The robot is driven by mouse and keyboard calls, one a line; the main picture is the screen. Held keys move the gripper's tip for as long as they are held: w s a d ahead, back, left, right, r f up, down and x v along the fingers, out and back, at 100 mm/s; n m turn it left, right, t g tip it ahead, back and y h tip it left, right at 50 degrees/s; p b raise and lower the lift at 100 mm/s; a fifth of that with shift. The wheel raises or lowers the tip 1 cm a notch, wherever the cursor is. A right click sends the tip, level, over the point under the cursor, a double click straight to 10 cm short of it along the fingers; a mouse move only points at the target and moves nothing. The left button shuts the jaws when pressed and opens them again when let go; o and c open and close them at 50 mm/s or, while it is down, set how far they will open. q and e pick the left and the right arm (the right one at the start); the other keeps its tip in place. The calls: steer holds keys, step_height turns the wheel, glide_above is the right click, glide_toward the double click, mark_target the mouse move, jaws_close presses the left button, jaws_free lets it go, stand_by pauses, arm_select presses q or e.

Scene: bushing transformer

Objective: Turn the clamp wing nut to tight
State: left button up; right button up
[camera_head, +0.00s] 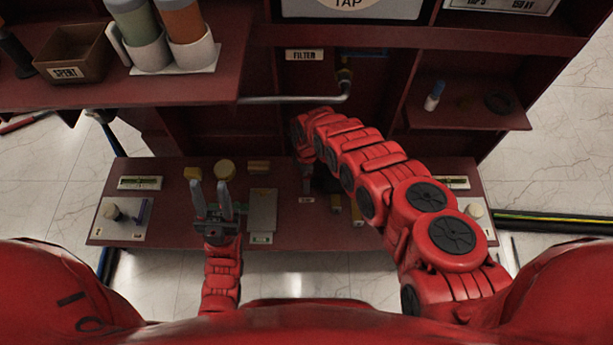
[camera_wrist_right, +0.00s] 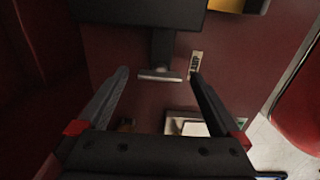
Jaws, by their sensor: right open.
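In the right wrist view, a dark post ends in a pale metal crossbar (camera_wrist_right: 160,76), which looks like the clamp wing nut. My right gripper (camera_wrist_right: 159,72) is open, with one finger on each side of the crossbar and a gap on both sides. I cannot tell its depth from the bar or whether the nut is tight. In the head view my right arm hides the nut and most of the right gripper. My left gripper (camera_head: 210,184) is open and empty above the left part of the low bench.
The low red bench (camera_head: 170,219) carries a grey plate (camera_head: 262,212), yellowish pieces (camera_head: 225,168) and side panels. An upper shelf (camera_head: 215,88) holds a brown box (camera_head: 73,55) and bottles in cups (camera_head: 147,50). A grey pipe (camera_head: 290,99) crosses the middle. A small label (camera_wrist_right: 195,65) lies beside the crossbar.

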steer(key=c, duration=1.4)
steer(key=shift+m, duration=0.3)
steer(key=m+p, duration=0.1)
steer(key=m, duration=0.1)
steer(key=shift+m, duration=0.3)
steer(key=m, duration=0.4)
steer(key=shift+p, duration=0.35)
steer(key=m, duration=1)
steer(key=shift+m, duration=0.3)
